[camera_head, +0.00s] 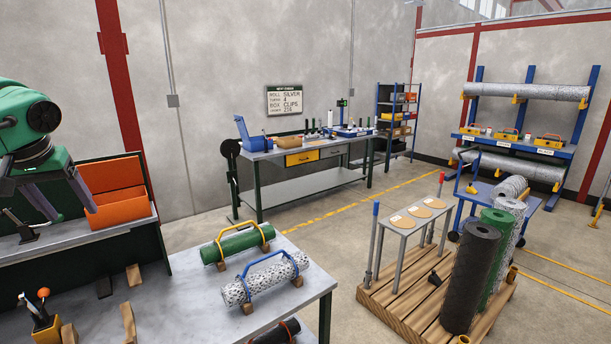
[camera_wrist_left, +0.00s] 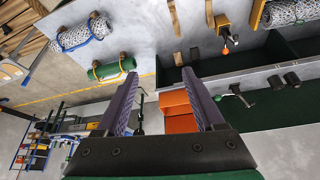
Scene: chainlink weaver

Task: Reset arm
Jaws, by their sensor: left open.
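My left gripper (camera_head: 71,211) hangs at the left of the head view, below my green wrist. Its two dark fingers point down and are apart, with nothing between them. In the left wrist view the open fingers (camera_wrist_left: 160,77) also stand apart and empty. The gripper is in front of an orange bin (camera_head: 118,207), which stands on the raised shelf at the back of the bench. The orange bin shows between the fingers in the left wrist view (camera_wrist_left: 179,110); I cannot tell whether they touch it. My right gripper is in neither view.
The near bench (camera_head: 190,306) holds a green roll (camera_head: 236,244) and a silver mesh roll (camera_head: 262,283), each with a handle clip, and several wooden blocks. A wooden pallet (camera_head: 390,306) with upright rolls stands at right. A long workbench (camera_head: 310,152) is behind. Open floor lies between.

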